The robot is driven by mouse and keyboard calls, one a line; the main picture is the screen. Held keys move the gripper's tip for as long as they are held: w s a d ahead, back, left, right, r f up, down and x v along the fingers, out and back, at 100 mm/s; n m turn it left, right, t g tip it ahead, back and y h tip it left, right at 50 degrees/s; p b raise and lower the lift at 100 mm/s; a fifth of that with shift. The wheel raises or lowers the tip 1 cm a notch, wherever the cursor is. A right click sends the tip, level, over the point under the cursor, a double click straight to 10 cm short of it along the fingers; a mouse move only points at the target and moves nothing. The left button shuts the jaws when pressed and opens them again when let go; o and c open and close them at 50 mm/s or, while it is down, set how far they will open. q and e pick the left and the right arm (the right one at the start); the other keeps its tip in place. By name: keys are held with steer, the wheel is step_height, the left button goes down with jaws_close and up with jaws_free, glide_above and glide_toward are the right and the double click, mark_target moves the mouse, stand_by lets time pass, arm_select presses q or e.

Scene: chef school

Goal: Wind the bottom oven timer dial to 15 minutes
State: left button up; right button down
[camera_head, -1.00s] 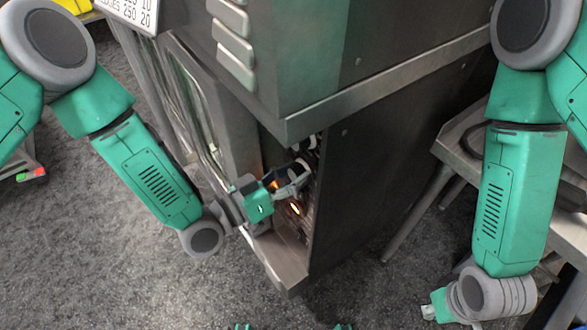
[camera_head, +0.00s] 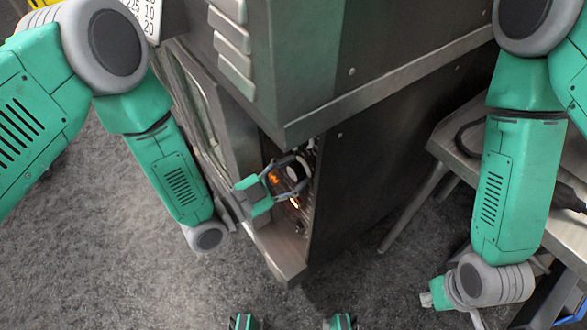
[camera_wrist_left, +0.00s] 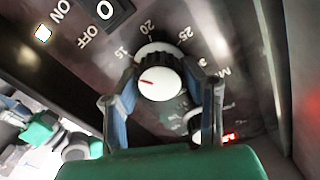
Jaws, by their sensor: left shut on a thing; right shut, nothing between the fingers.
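The timer dial (camera_wrist_left: 160,80) is a round white knob with a red pointer line, on a dark panel marked 15, 20 and 25. The pointer faces left in the left wrist view, a little below the 15. In the head view the white dial (camera_head: 292,171) shows inside the recess at the oven's near corner. My left gripper (camera_head: 287,178) is shut on the dial, one finger on each side; in the left wrist view my gripper (camera_wrist_left: 168,72) covers part of the panel. My right gripper (camera_head: 438,294) is low at the right, away from the oven, its fingers barely visible.
An ON/OFF switch (camera_wrist_left: 106,10) sits above left of the dial in the wrist view. Another white knob (camera_wrist_left: 193,122) lies partly hidden behind my fingers, beside a red light (camera_wrist_left: 230,137). A metal table (camera_head: 465,150) stands right of the oven (camera_head: 400,160).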

arm_select(q)
steer(key=shift+s+f+m, duration=0.1)
steer(key=shift+f+m, duration=0.15)
steer(key=shift+m, duration=0.05)
steer(key=o, duration=0.9)
steer(key=shift+o, duration=1.2)
steer(key=shift+r, duration=0.1)
steer(key=shift+a, duration=0.1)
steer(key=v, duration=1.1)
steer(key=shift+s+a, duration=0.15)
steer(key=shift+a, duration=0.1)
